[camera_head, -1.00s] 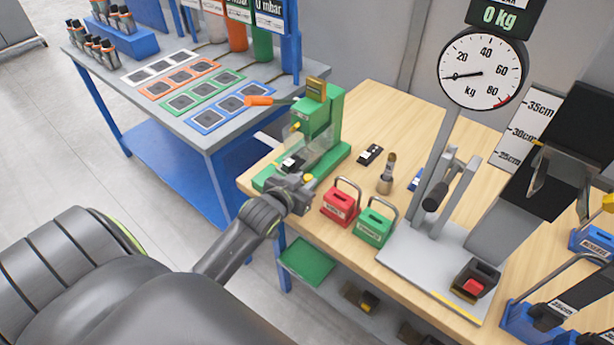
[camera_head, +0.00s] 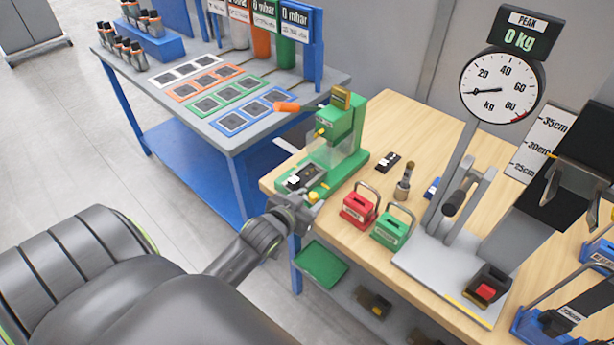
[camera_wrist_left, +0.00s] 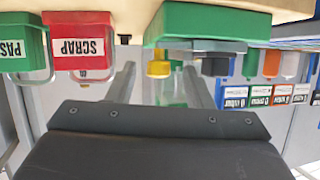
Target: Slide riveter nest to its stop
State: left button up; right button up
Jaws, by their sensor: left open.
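The green riveter (camera_head: 347,135) stands at the front left corner of the wooden bench. Its dark nest (camera_head: 303,177) lies low on the green base, with a white and black part on it. A yellow knob (camera_head: 313,197) is at the nest's front; it also shows in the left wrist view (camera_wrist_left: 159,68). My left gripper (camera_head: 300,207) is open at the knob. In the left wrist view its two grey fingers (camera_wrist_left: 160,80) stand either side of the knob, with gaps visible. I cannot tell whether either finger touches it. My right gripper is not in view.
The red scrap box (camera_head: 359,208) and the green pass box (camera_head: 392,232) stand right of the riveter, handles up. A press with a dial (camera_head: 501,87) is farther right. A blue table (camera_head: 240,140) with coloured mats is behind left. A green tray (camera_head: 320,265) is below.

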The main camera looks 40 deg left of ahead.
pick_arm(q)
jog(key=shift+s, duration=0.2)
jog(key=b+v, duration=0.2)
jog(key=v, duration=1.5)
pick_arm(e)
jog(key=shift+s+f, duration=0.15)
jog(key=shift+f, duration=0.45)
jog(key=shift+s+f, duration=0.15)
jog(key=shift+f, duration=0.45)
pick_arm(q)
jog(key=s+a+f+g, duration=0.1)
jog(key=a+f+g, duration=0.1)
jog(key=f, duration=0.9)
jog(key=s+a+f+g+b, duration=0.1)
jog(key=s+f+g, duration=0.1)
jog(key=f, duration=0.9)
jog(key=s+a+f+g, duration=0.1)
jog(key=a+f+g, duration=0.1)
jog(key=f, duration=0.8)
jog(key=s+d+f+g, duration=0.3)
jog(key=s+f, duration=0.7)
jog(key=s+d+f+g+b, duration=0.1)
jog(key=s+d+f+g, duration=0.2)
jog(key=s+f, duration=0.7)
jog(key=shift+d+f, duration=0.25)
jog(key=shift+f, duration=0.45)
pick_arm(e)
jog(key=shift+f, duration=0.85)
